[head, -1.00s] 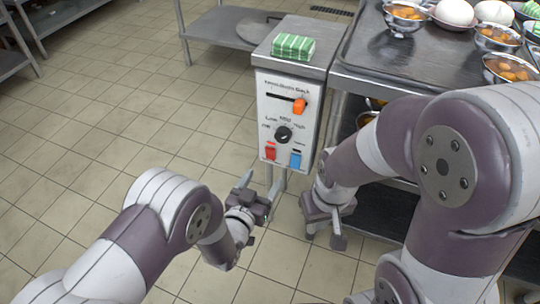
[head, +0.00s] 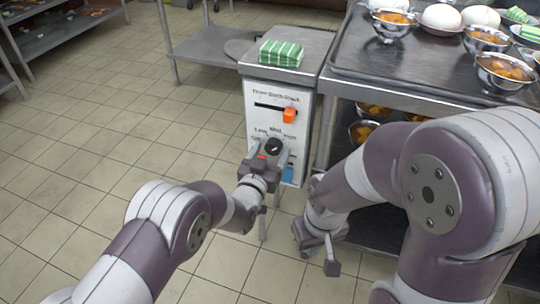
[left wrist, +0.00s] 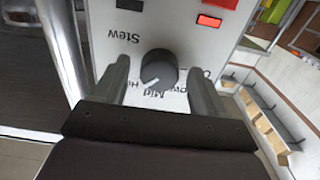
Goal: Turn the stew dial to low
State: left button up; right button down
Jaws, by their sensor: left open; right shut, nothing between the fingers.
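The stew dial (head: 274,146) is a round dark knob on the white front panel of a control box (head: 258,100). It also shows in the left wrist view (left wrist: 158,70), upside down, with the word Stew beside it. Its white pointer mark lies between the Mid and High labels. My left gripper (head: 268,154) is open in front of the panel. In the left wrist view its fingers (left wrist: 160,88) stand on either side of the dial, with a gap at each side. My right gripper (head: 331,262) is shut and empty, low to the right of the box.
An orange slider (head: 290,116) sits above the dial and a blue switch (head: 288,174) below right. A green striped cloth (head: 281,53) lies on the box. A steel table (head: 400,85) with bowls stands at right. The tiled floor (head: 90,160) at left is clear.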

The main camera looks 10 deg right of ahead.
pick_arm(q)
jog(key=c, duration=1.1)
jog(key=shift+o, duration=0.2)
jog(key=shift+n, duration=0.3)
jog(key=n+p, duration=0.1)
jog(key=n, duration=0.2)
jog(key=shift+n, duration=0.3)
jog(key=n, duration=0.4)
jog(key=shift+n+p, duration=0.3)
jog(key=shift+p, duration=0.05)
jog(key=n, duration=0.4)
jog(key=shift+p, duration=0.35)
jog(key=n, duration=0.4)
jog(key=shift+s+n, duration=0.1)
jog(key=shift+n, duration=0.2)
jog(key=shift+n+p, duration=0.3)
